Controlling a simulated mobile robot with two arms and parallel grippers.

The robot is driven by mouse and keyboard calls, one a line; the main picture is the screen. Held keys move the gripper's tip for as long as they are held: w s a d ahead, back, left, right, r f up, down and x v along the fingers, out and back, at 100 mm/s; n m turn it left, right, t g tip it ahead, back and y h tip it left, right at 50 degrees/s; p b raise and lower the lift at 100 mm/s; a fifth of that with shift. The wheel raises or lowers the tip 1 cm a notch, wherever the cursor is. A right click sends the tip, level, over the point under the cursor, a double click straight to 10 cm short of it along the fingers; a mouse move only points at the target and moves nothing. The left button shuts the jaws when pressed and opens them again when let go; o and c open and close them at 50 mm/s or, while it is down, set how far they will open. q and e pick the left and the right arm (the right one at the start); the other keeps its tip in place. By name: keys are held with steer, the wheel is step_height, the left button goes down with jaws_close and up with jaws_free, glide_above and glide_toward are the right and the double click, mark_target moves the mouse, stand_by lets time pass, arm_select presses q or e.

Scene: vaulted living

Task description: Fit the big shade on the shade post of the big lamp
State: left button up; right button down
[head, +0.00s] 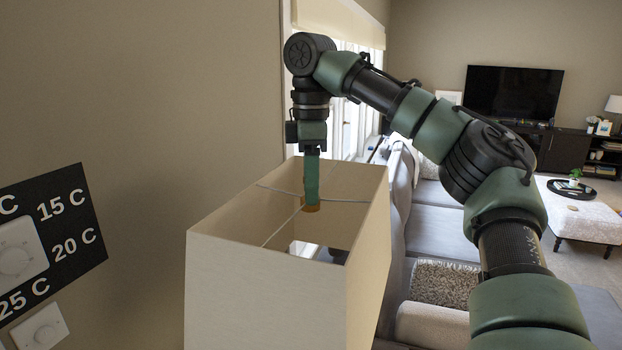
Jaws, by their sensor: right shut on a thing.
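The big shade (265,285) is a cream, box-shaped shade with an open top, large in the middle of the head view. Thin wires (345,201) cross its opening. My right gripper (312,204) points straight down into the opening and is shut at the middle of the wires, where a small brownish piece shows at its tips. It holds the shade there, and the shade looks upright. The big lamp and its shade post cannot be made out; the shade's walls hide what is below. My left gripper is not in view.
A beige wall with a black temperature panel (60,232) and dials is close on the left. A grey sofa (436,216) stands behind the shade on the right. Farther back are a white ottoman (580,215) with a tray, a television (513,94) and a small lamp (615,106).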

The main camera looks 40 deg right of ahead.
steer(key=shift+f+b, duration=2.45)
steer(key=shift+f, duration=3.4)
steer(key=shift+p, duration=0.6)
steer(key=shift+f+p, duration=0.1)
steer(key=shift+p, duration=0.4)
steer(key=shift+f, duration=0.75)
steer(key=shift+f+p, duration=0.35)
steer(key=shift+f, duration=0.15)
steer(key=c, duration=0.9)
jaws_free()
steer(key=shift+s, duration=0.1)
